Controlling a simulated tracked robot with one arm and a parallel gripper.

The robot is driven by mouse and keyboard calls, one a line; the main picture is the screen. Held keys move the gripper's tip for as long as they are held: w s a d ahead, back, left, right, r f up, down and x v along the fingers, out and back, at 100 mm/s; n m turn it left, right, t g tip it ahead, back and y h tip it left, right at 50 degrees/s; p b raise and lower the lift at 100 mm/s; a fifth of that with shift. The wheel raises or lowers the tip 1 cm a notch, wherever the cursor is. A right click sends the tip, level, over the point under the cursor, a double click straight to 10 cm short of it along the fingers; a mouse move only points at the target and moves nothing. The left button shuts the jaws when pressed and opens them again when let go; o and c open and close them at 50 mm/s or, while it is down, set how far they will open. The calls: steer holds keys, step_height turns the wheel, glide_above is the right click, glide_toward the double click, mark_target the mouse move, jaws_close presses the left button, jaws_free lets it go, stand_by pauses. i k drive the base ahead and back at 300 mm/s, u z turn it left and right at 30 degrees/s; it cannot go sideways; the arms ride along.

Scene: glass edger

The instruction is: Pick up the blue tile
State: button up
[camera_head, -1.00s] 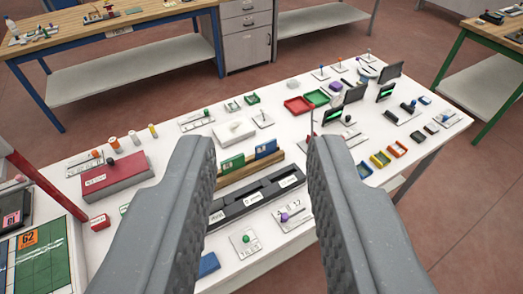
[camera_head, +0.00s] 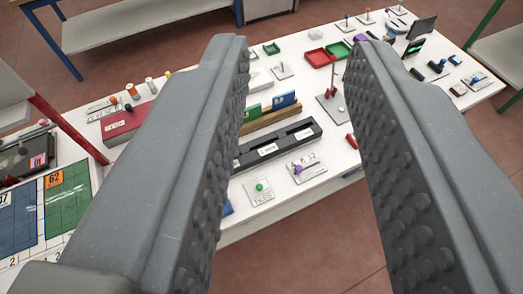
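A blue tile (camera_head: 285,100) stands upright in a wooden rack (camera_head: 270,119), to the right of a green tile (camera_head: 252,112). Another blue piece (camera_head: 227,208) lies near the white table's front edge, mostly hidden behind my left finger. I cannot tell which of the two is the task's tile. My gripper (camera_head: 294,55) is open and empty. Its two grey, studded fingers frame the rack, with nothing between them in contact. How high the fingers are above the table is not clear.
A dark tray with labelled slots (camera_head: 283,145) lies in front of the rack. Small plates with a green knob (camera_head: 260,188) and a purple knob (camera_head: 299,170) are nearer. A red post (camera_head: 68,130) rises at left. A grey plate with a thin upright rod (camera_head: 331,106) stands right of the rack.

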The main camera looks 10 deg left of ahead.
mark_target(283, 100)
steer(key=u, duration=0.05)
steer(key=k, duration=0.5)
steer(key=z, duration=0.7)
steer(key=i, duration=1.45)
steer(key=u, duration=0.6)
steer(key=i, duration=0.55)
steer(key=u, duration=0.45)
